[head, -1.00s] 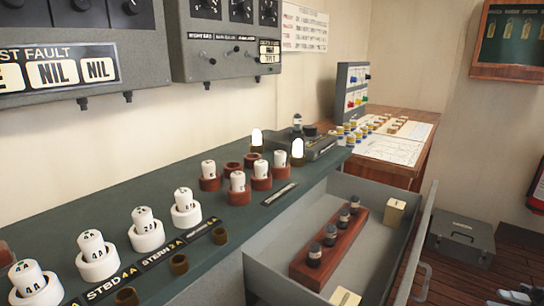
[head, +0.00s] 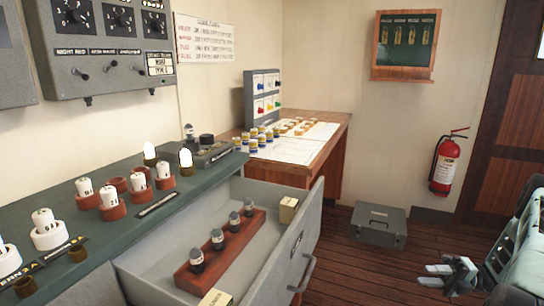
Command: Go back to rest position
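My gripper (head: 455,275) shows at the lower right in the head view. It is over the wooden floor, to the right of the open drawer (head: 262,276) and apart from it. Its fingers look spread with nothing between them. My arm (head: 515,250) runs along the right edge of the picture, partly cut off.
The drawer holds a red-brown block (head: 200,268) with several dark-based bulbs. A green console (head: 110,222) carries white fuses in holders. A wooden desk (head: 325,140) stands behind. A grey case (head: 378,226) lies on the floor; a fire extinguisher (head: 446,165) hangs on the wall.

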